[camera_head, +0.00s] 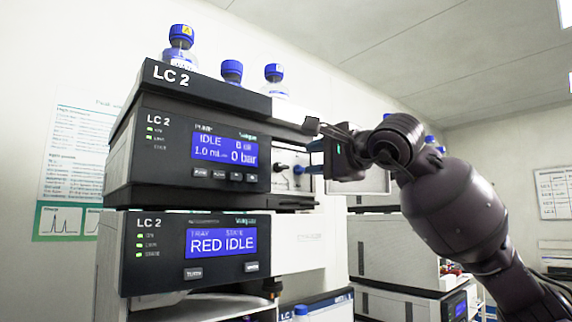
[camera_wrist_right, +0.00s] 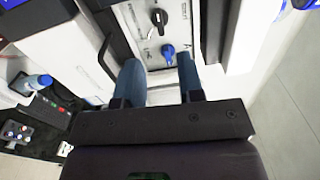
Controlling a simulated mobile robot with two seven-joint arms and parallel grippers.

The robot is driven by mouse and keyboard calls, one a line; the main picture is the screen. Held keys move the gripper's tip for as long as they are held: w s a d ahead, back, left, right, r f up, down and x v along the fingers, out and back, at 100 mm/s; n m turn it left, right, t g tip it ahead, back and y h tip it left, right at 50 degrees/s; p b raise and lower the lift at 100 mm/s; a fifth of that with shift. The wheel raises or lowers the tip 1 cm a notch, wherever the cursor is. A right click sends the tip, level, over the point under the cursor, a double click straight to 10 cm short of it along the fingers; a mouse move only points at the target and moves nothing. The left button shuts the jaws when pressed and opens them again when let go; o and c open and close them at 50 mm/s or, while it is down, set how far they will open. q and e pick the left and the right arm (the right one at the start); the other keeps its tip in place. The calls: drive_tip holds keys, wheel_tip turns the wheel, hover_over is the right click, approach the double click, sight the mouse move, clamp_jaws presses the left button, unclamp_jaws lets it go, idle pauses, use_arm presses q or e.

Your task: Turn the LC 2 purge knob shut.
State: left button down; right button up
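The LC 2 stack fills the middle of the head view. Its pump module (camera_head: 150,168) reads IDLE and 0 bar. On the panel right of its display are a dark knob (camera_head: 281,167) and a blue knob (camera_head: 298,169). In the wrist view the black knob (camera_wrist_right: 159,18) sits farther off and the blue knob (camera_wrist_right: 168,50) is nearer. I cannot read which is labelled purge. My right gripper (camera_head: 313,168) is in front of this panel; in the wrist view its blue fingers (camera_wrist_right: 159,65) are open, with the blue knob just beyond the gap between their tips. My left gripper is not in view.
Blue-capped bottles (camera_head: 232,71) stand on top of the stack. Below the pump is a module (camera_head: 150,252) showing RED IDLE. Another instrument stack (camera_head: 395,242) stands behind my right arm.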

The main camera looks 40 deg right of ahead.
sight(284, 166)
drive_tip(key=w, duration=0.6)
drive_tip(key=w+p, duration=0.1)
drive_tip(key=w, duration=0.2)
drive_tip(key=shift+a, duration=0.35)
drive_tip(key=shift+c, duration=0.4)
clamp_jaws()
